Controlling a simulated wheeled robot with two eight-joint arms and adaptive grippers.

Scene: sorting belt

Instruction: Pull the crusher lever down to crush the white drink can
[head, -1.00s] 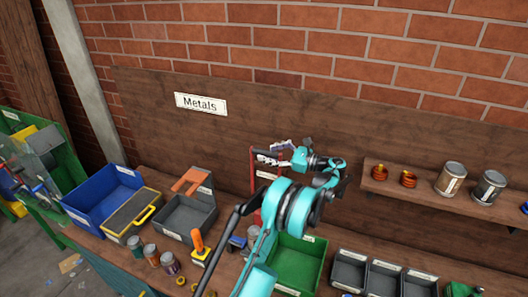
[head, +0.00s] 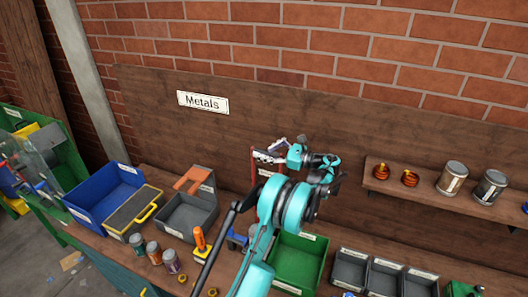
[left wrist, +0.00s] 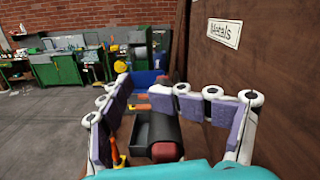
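My left gripper (head: 268,153) is high in front of the wooden back board. In the left wrist view its two purple-padded fingers (left wrist: 162,100) are spread wide apart. A thick black and red bar-like part (left wrist: 164,132) shows between and beyond them; I cannot tell whether it is the crusher lever, and neither finger clearly touches it. A red upright frame (head: 253,163), likely the crusher, is partly hidden behind my left gripper and arm. I cannot make out the white drink can. My right gripper does not show.
A "Metals" sign (head: 203,102) is on the board. A grey bin (head: 187,213), a blue bin (head: 88,205) and a green bin (head: 297,262) stand on the bench, with several cans nearby. A shelf (head: 440,196) with cans and copper coils is at right.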

